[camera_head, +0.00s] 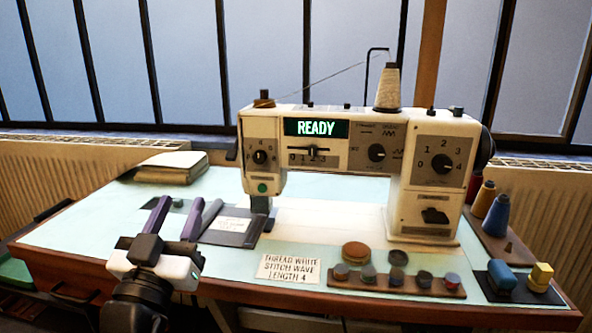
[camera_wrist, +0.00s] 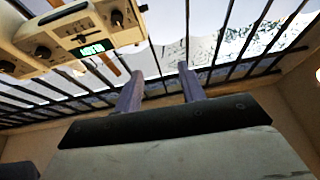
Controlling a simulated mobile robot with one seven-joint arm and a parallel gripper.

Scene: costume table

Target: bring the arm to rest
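My gripper (camera_head: 181,203) is at the left front of the table, in front of the sewing machine. Its two purple-grey fingers point away toward the back of the table. They are apart with nothing seen between them. The wrist view also shows my gripper (camera_wrist: 158,78) with spread fingers and an empty gap, tilted up toward the window. The cream sewing machine (camera_head: 349,130) stands to the right of my gripper, its display reading READY. A white cone of thread (camera_head: 387,90) stands on top, with a thread running left from it.
A card (camera_head: 290,268) reads "THREAD WHITE STITCH WAVE LENGTH 4". A dark flat piece (camera_head: 222,238) lies just right of my fingers. Folded cloth (camera_head: 171,167) lies behind. A wooden strip (camera_head: 398,285) with several small round pieces and coloured spools (camera_head: 496,216) are at right.

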